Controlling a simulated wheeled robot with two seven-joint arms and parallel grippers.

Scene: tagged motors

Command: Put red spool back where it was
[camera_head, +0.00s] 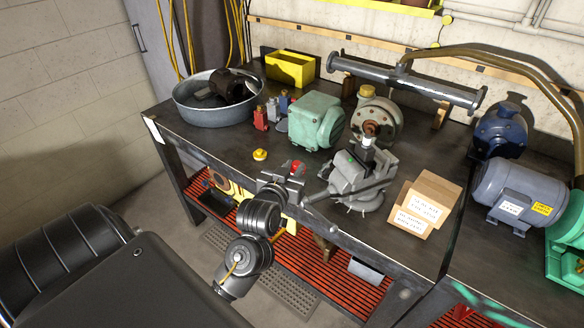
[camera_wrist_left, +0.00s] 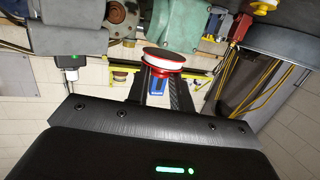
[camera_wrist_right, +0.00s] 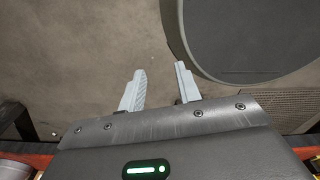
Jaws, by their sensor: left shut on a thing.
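A small red spool (camera_head: 297,167) is held between the fingers of my left gripper (camera_head: 290,172), just above the front edge of the dark workbench (camera_head: 230,147). In the left wrist view the spool (camera_wrist_left: 164,60) shows a dark round top with a red rim and a white band, and the fingers are shut on it. My right gripper (camera_wrist_right: 160,78) is open and empty, seen only in the right wrist view above the floor.
A grey vise (camera_head: 356,183) stands right of the left gripper, with cardboard boxes (camera_head: 428,200) beyond. A yellow knob-like part (camera_head: 260,154) sits to the left. Behind are small red and blue parts (camera_head: 260,118), a green motor (camera_head: 312,117) and a metal basin (camera_head: 195,115).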

